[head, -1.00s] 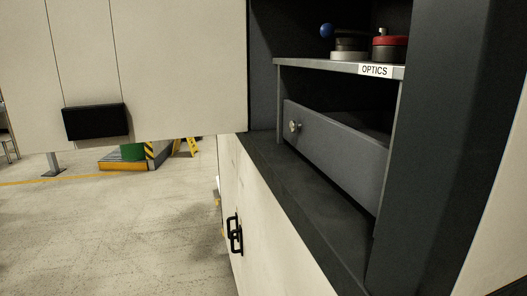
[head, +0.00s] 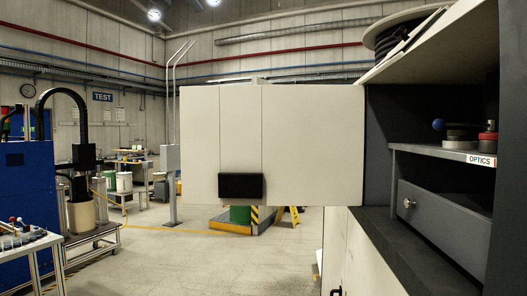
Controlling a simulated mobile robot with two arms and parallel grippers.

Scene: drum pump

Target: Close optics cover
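The optics cover (head: 305,150) is a large pale panel with two vertical seams and a black handle block (head: 240,186) at its lower left. It stands swung open to the left of the cabinet, joined at its right edge. The cabinet's dark compartment (head: 381,140) is open. Inside, a shelf (head: 425,151) carries an OPTICS label (head: 481,160) and items with a blue knob and a red ring. Below the shelf is a grey drawer front (head: 440,222) with a round knob. Neither of my grippers is in view.
A blue machine (head: 27,200) and a small-parts table (head: 30,244) stand at the left. A green drum (head: 240,214) on a yellow-edged platform and a yellow step (head: 290,215) stand beyond the cover. The floor (head: 190,265) in front is clear. A cable reel (head: 400,33) sits on the cabinet top.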

